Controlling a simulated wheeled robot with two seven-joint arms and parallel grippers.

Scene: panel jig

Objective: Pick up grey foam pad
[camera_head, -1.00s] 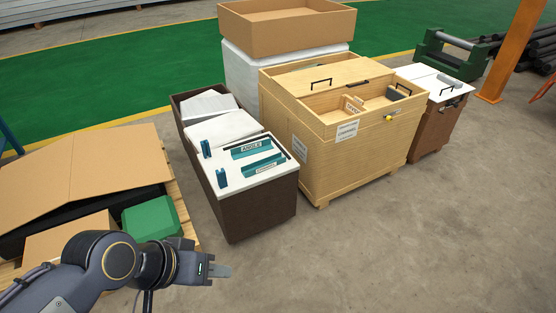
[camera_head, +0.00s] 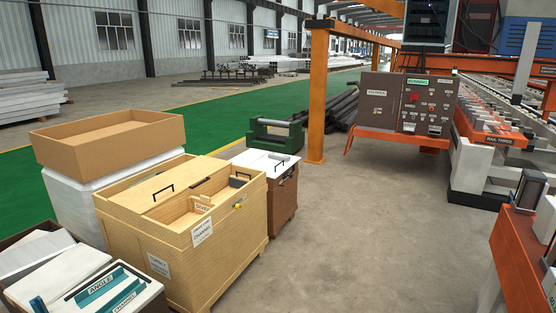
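A small grey block (camera_head: 239,181), which may be the grey foam pad, lies in the right part of the open compartment of the light wooden crate (camera_head: 215,247). It is small in the picture, so I cannot tell its material. Black handles and a panel lid are on the crate's top, and a yellow piece sits at its right edge. Neither of my grippers is in the head view.
A white-topped brown cabinet (camera_head: 283,198) stands right of the crate. A bin with teal angle and channel holders (camera_head: 98,290) is at lower left. An orange post (camera_head: 318,95), a control panel (camera_head: 428,105) and orange machinery (camera_head: 520,262) stand right. Floor between is clear.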

